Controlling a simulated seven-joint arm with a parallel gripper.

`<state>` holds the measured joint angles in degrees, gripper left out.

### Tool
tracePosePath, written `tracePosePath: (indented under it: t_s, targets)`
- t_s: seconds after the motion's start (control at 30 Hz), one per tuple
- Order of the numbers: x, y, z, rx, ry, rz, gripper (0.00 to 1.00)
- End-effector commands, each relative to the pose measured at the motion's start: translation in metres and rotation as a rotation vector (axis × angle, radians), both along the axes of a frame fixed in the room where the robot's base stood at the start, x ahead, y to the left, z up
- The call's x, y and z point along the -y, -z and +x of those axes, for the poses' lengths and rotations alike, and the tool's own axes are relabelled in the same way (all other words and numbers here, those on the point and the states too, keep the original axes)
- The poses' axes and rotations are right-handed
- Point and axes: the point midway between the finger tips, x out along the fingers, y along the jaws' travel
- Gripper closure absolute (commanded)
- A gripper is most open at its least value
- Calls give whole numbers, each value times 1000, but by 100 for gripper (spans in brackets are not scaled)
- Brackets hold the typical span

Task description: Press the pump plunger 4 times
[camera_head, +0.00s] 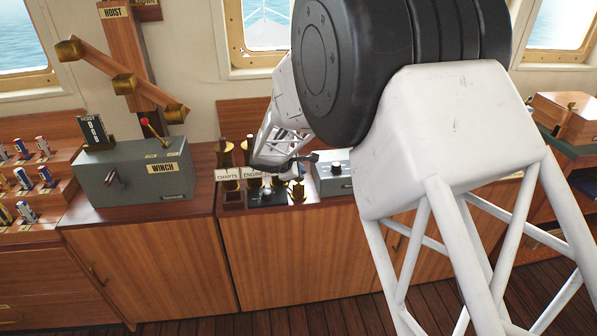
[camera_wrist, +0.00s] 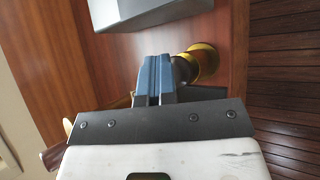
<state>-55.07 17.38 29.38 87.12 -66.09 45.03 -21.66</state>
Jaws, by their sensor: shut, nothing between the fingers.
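My gripper (camera_wrist: 155,75) is shut and empty, its two blue-grey fingers pressed together in the wrist view. In the camera_head view my gripper (camera_head: 296,172) is low over the middle counter, partly hidden by my own arm. Just right of the fingertips in the wrist view is a round brass piece (camera_wrist: 205,60) with a dark part in front of it. It may be the pump, but I cannot tell; any plunger is partly hidden by my gripper. A small brass piece (camera_head: 298,192) stands below my gripper in the camera_head view. I cannot tell whether the fingers touch anything.
A grey winch box (camera_head: 135,178) with a red-knobbed lever stands left. A grey box (camera_head: 335,180) sits just right of my gripper; a grey box edge (camera_wrist: 150,10) shows in the wrist view. Brass pieces (camera_head: 226,154) and signs for charts and engine stand close left. The counter front is clear.

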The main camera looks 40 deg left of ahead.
Motion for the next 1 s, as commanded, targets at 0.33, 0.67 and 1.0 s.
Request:
tracePosePath:
  t_s: [0.33,0.67,1.0]
  targets:
    - [0,4,0,-1,0,-1,100]
    - [0,5,0,-1,0,-1,100]
    - [0,-4,0,-1,0,-1,100]
